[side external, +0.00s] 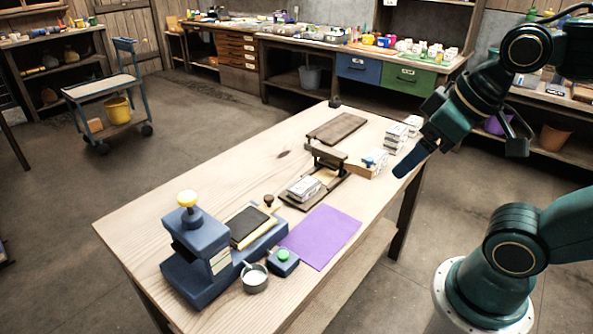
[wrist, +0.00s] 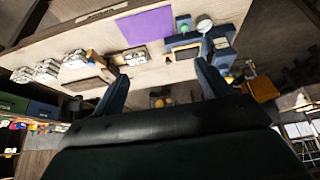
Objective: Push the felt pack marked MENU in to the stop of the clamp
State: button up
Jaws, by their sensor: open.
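A blue clamp (side external: 190,262) with a yellow knob stands at the table's near left end; it shows at the upper right of the wrist view (wrist: 222,48). A dark flat pack with a yellowish layer (side external: 250,226) lies on its blue bed, right of the upright part. A grey-white labelled pack (side external: 304,189) lies on a small wooden fixture (side external: 322,186) mid-table, also in the wrist view (wrist: 135,59). I cannot read MENU on any pack. My gripper (side external: 406,166) is open and empty, raised beyond the table's right edge, away from clamp and packs; both fingers show in the wrist view (wrist: 161,72).
A purple sheet (side external: 322,236), a green-button box (side external: 284,262) and a metal cup (side external: 255,279) lie near the clamp. Stacked white packs (side external: 396,139) and a brown board (side external: 337,128) occupy the far end. The table's front left (side external: 145,228) is clear.

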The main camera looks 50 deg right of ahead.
jog(key=shift+w, duration=0.1)
jog(key=c, duration=0.7)
jog(key=shift+w+r+m, duration=0.2)
jog(key=shift+w+m, duration=0.1)
jog(key=shift+w, duration=0.2)
jog(key=c, duration=0.8)
jog(key=w+m, duration=0.1)
jog(key=w, duration=0.2)
jog(key=w+m+g, duration=0.1)
jog(key=w, duration=0.1)
jog(key=w+m, duration=0.2)
jog(key=w, duration=0.1)
jog(key=shift+w+d+r+g, duration=0.3)
jog(key=shift+d, duration=0.05)
grip_shut()
jog(key=w+d+f+m+g, duration=0.1)
jog(key=w+f+m, duration=0.35)
jog(key=w, duration=0.55)
jog(key=w+d+f+m+g, duration=0.3)
jog(key=w+f+m, duration=0.6)
jog(key=w+f, duration=0.5)
notch_tip(320, 180, down, 4)
jog(key=shift+w+r, duration=0.1)
jog(key=shift+w, duration=0.05)
